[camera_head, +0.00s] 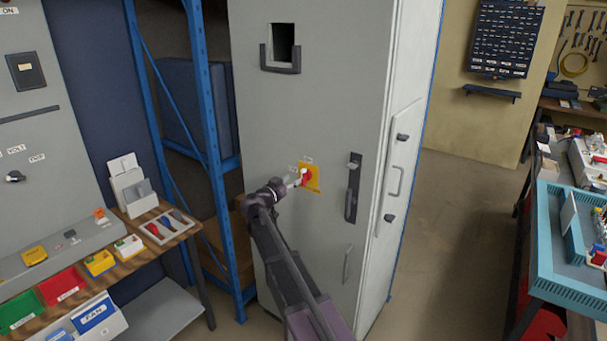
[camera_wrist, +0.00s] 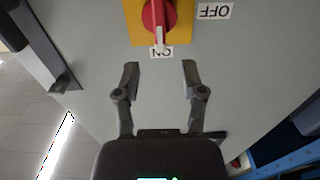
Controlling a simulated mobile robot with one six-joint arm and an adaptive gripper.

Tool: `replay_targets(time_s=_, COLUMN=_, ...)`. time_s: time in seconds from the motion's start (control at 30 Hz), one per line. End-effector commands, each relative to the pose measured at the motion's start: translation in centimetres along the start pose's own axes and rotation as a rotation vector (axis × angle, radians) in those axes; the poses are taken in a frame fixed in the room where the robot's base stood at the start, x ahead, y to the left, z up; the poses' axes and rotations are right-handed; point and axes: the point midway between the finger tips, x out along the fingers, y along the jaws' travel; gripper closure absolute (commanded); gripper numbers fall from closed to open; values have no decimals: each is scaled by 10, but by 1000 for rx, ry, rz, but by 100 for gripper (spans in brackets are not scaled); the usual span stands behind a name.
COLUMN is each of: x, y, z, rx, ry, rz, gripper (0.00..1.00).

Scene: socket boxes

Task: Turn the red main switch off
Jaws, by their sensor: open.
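The red main switch (camera_head: 306,174) is a round red knob on a yellow plate (camera_head: 315,187) on the grey cabinet front. In the wrist view the red knob (camera_wrist: 153,14) is at the top on its yellow plate (camera_wrist: 185,30). Its pale-tipped handle points at the ON label (camera_wrist: 162,52). The OFF label (camera_wrist: 214,11) is to the side, its letters upside down. My gripper (camera_wrist: 161,70) is open and empty, its two fingertips apart and below the knob in that view. In the head view my gripper (camera_head: 292,183) is just left of the knob, partly overlapping the plate's edge.
The tall grey cabinet (camera_head: 310,110) has a black handle (camera_head: 353,188) right of the switch. A blue rack (camera_head: 215,150) stands left of it. A wooden bench (camera_head: 190,225) with coloured boxes is at left. A teal tray (camera_head: 555,285) is at right. Floor between is clear.

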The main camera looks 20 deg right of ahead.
Motion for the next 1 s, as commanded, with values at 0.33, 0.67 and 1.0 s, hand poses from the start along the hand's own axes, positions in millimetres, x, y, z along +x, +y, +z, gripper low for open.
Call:
replay_targets(time_s=0.33, x=53, y=-1, z=0, rx=0, ry=0, rz=1, gripper=47)
replay_targets(time_s=0.67, x=72, y=0, z=0, rx=0, ry=0, rz=0, gripper=47)
replay_targets(time_s=1.0, x=72, y=0, z=0, rx=0, ry=0, rz=0, gripper=59)
